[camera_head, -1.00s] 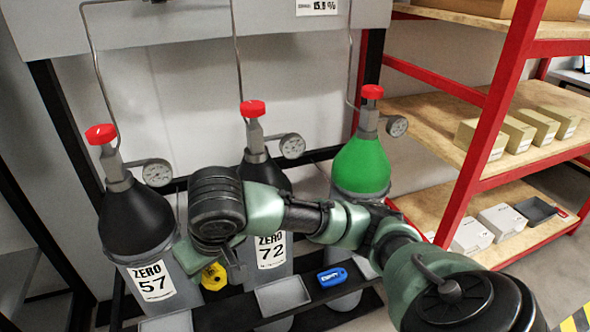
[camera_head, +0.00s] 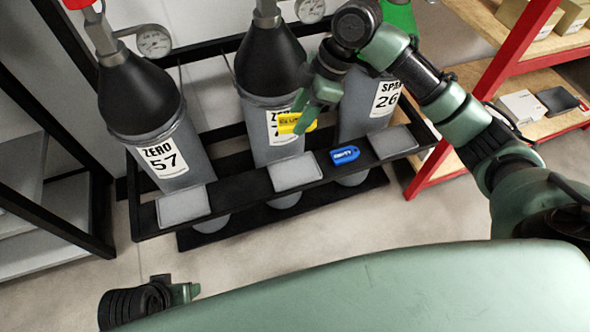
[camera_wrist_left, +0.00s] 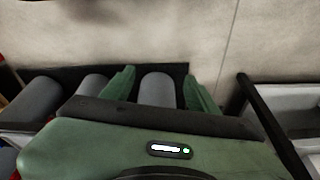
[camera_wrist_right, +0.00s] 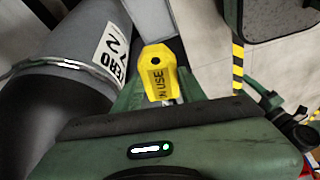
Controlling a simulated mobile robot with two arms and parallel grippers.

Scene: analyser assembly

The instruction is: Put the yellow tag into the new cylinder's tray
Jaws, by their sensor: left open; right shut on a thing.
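The yellow tag (camera_head: 297,123) is held in my right gripper (camera_head: 312,112), in front of the label of the middle cylinder (camera_head: 270,80), ZERO 72. In the right wrist view the tag (camera_wrist_right: 158,82) sits between the fingers, with "IN USE" lettering partly readable. The middle grey tray (camera_head: 296,174) is below the tag, apart from it, and looks empty. The left tray (camera_head: 184,205) and right tray (camera_head: 394,142) also look empty. I cannot tell which cylinder is the new one. My left gripper (camera_head: 188,292) is open and empty at lower left; its fingers flank empty space in the left wrist view (camera_wrist_left: 160,80).
A blue tag (camera_head: 345,155) lies on the black rack rail (camera_head: 240,190) between the middle and right trays. Cylinder ZERO 57 (camera_head: 140,105) stands left, SPAN 26 (camera_head: 365,105) right. A red-framed shelf (camera_head: 505,60) is at right. Floor in front is clear.

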